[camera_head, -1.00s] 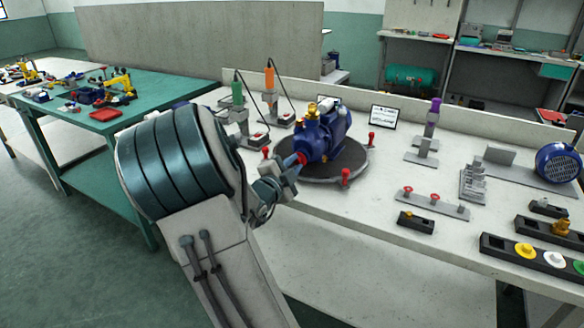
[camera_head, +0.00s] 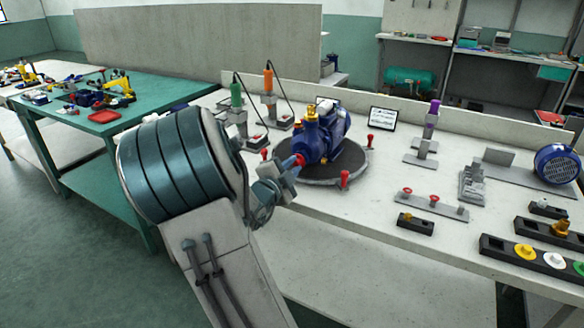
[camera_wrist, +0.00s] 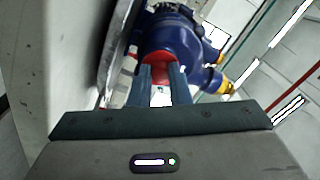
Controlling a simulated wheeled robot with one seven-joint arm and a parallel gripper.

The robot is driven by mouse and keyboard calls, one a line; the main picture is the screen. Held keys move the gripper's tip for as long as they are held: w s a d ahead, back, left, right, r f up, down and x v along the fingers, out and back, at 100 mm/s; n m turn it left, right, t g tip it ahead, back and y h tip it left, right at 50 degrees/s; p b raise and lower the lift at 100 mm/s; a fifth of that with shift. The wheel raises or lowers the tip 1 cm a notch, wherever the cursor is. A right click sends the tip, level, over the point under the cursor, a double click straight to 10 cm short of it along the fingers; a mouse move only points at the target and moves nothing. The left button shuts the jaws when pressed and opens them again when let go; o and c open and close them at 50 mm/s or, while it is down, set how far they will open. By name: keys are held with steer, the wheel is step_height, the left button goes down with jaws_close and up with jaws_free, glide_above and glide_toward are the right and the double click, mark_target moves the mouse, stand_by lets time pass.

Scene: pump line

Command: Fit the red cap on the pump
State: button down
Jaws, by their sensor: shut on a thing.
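The blue pump (camera_head: 322,135) stands on a dark round turntable (camera_head: 325,178) on the white bench. My gripper (camera_head: 298,160) reaches the pump's left front side. In the wrist view my gripper (camera_wrist: 164,85) is shut on the red cap (camera_wrist: 159,62), which lies between the fingertips against the front of the pump body (camera_wrist: 172,35). The cap covers the pump's port there, so I cannot tell whether it is seated. In the head view only a small bit of red shows at the fingertips.
Red-topped pegs (camera_head: 344,179) stand around the turntable's edge. A green-handled tool (camera_head: 237,95) and an orange-handled tool (camera_head: 269,80) stand behind it. On the right are a rack with yellow, white and green caps (camera_head: 540,259) and a plate with red knobs (camera_head: 431,206).

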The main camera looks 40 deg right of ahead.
steer(key=shift+w+d+b, duration=0.2)
steer(key=shift+d+b, duration=0.1)
steer(key=shift+d, duration=0.1)
stand_by(0.3)
steer(key=c, duration=1.3)
jaws_free()
steer(key=shift+p+v, duration=0.6)
steer(key=shift+v, duration=2.45)
steer(key=p+v, duration=0.1)
steer(key=v, duration=1.2)
steer(key=shift+s+a, duration=0.2)
steer(key=shift+a, duration=0.15)
